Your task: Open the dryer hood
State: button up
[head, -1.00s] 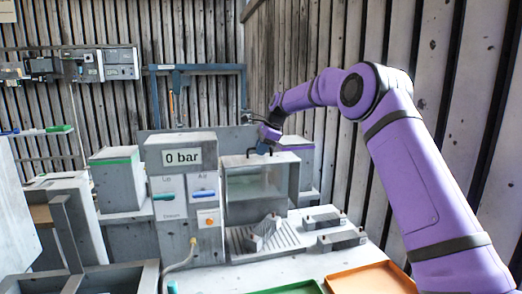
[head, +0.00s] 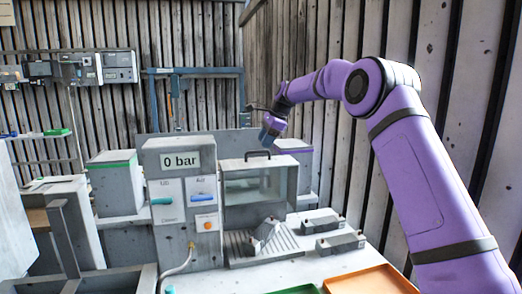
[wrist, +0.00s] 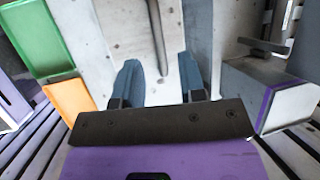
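The dryer hood (head: 258,187) is a grey box with a clear front window. A grey bar (wrist: 158,40), which looks like the handle, shows beyond the fingertips.
The control panel (head: 181,190) reads 0 bar and has teal and blue levers and an orange button. Grey blocks (head: 340,243) lie on the bench to the right. An orange tray (head: 370,281) and a green tray (wrist: 47,42) are at the front.

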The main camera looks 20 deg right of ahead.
jog(key=shift+v, duration=2.7)
jog(key=s+r+n+h, duration=0.1)
jog(key=s+r+n, duration=0.2)
jog(key=s, duration=0.7)
jog(key=s+r+n+t+h, duration=0.1)
jog(key=s+r+n, duration=0.2)
jog(key=s, duration=0.6)
jog(key=s+r+n+h, duration=0.1)
jog(key=s+r+n, duration=0.2)
jog(key=s, duration=0.7)
jog(key=s+d+f+n+t, duration=0.1)
jog(key=s+f+n, duration=0.3)
jog(key=s, duration=0.9)
jog(key=s+d+f+n+h, duration=0.1)
jog(key=s+f+n, duration=0.3)
jog(key=s+f, duration=0.4)
jog(key=s, duration=0.6)
jog(key=shift+d+f+n+t+h, duration=0.2)
jog(key=shift+n+t+h, duration=0.1)
jog(key=shift+t, duration=0.1)
